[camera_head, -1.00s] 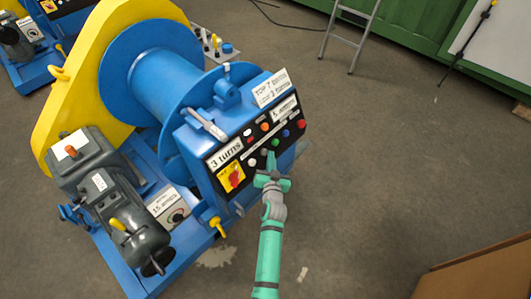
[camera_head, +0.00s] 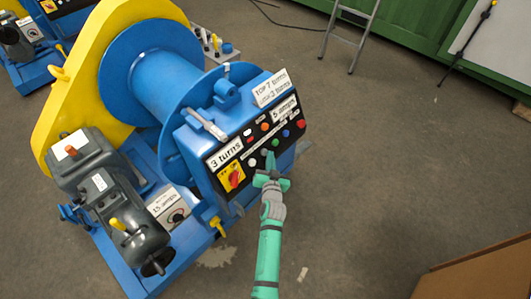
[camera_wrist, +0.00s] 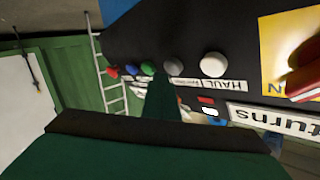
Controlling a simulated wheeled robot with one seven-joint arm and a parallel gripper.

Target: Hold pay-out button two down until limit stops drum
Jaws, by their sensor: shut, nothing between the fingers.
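The winch's black control panel (camera_head: 240,165) carries a row of round buttons: white (camera_wrist: 213,64), grey (camera_wrist: 174,66), green (camera_wrist: 148,68), blue (camera_wrist: 131,69) and red (camera_wrist: 113,71). A label reading HAUL lies by the white one; smaller lettering by the grey one is partly hidden, so I cannot tell which button is pay-out two. My gripper (camera_head: 270,158) is shut and empty, its tip at the panel by the grey button. The wrist view shows the fingers (camera_wrist: 162,92) end-on there; contact is unclear. The blue drum (camera_head: 165,78) stands behind the panel.
A red rotary switch on yellow (camera_head: 235,178) sits at the panel's left end, below a "3 turns" plate (camera_head: 226,153). A grey motor (camera_head: 100,180) stands left. A ladder (camera_head: 350,35) stands far back.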

